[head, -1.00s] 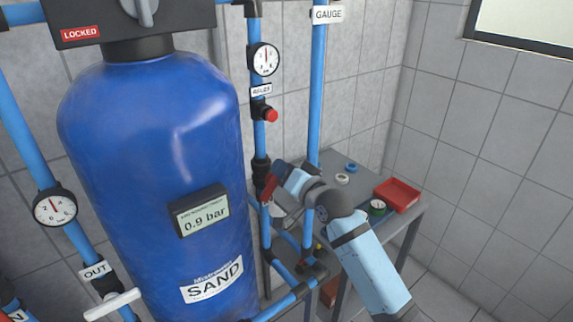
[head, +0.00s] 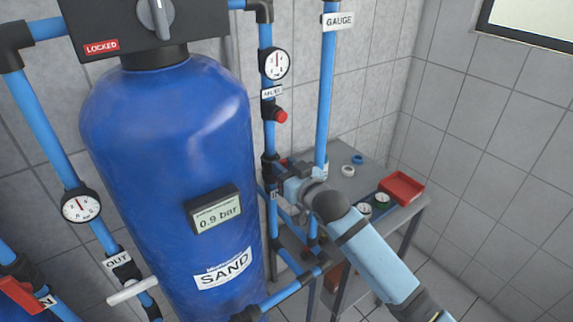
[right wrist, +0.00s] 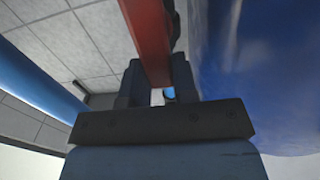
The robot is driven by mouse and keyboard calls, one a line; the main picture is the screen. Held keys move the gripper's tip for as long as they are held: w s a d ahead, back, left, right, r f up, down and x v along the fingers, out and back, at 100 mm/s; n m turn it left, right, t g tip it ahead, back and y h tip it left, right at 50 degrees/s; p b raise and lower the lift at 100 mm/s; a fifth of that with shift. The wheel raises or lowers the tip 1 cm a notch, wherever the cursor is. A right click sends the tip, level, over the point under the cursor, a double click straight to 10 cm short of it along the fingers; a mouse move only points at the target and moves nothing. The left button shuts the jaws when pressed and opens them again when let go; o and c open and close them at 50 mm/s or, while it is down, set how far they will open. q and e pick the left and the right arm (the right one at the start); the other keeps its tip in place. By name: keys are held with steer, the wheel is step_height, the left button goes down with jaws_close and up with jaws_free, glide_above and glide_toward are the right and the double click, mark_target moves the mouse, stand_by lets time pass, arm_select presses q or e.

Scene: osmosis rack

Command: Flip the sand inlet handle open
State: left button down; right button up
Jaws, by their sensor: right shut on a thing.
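The sand inlet handle is the red bar (right wrist: 147,38) in the right wrist view, running down between the two dark fingers. My right gripper (head: 280,168) is at the blue pipe just right of the sand tank (head: 165,130), and it also shows in the right wrist view (right wrist: 157,80). It is shut on the red handle. In the head view the gripper hides most of the handle and its valve. A small IN label (head: 274,195) is just below the gripper. My left gripper is not in view.
The OUT valve's white handle (head: 132,290) is at the tank's lower left. Another red handle (head: 22,296) is at the lower left edge. A vertical gauge pipe (head: 325,90) stands close behind my gripper. A grey table (head: 350,185) holds a red tray (head: 401,188).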

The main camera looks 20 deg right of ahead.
stand_by(0.5)
steer(key=o, duration=0.9)
steer(key=b+v, duration=0.2)
steer(key=v, duration=1.1)
steer(key=shift+s+r, duration=0.1)
steer(key=shift+s, duration=0.3)
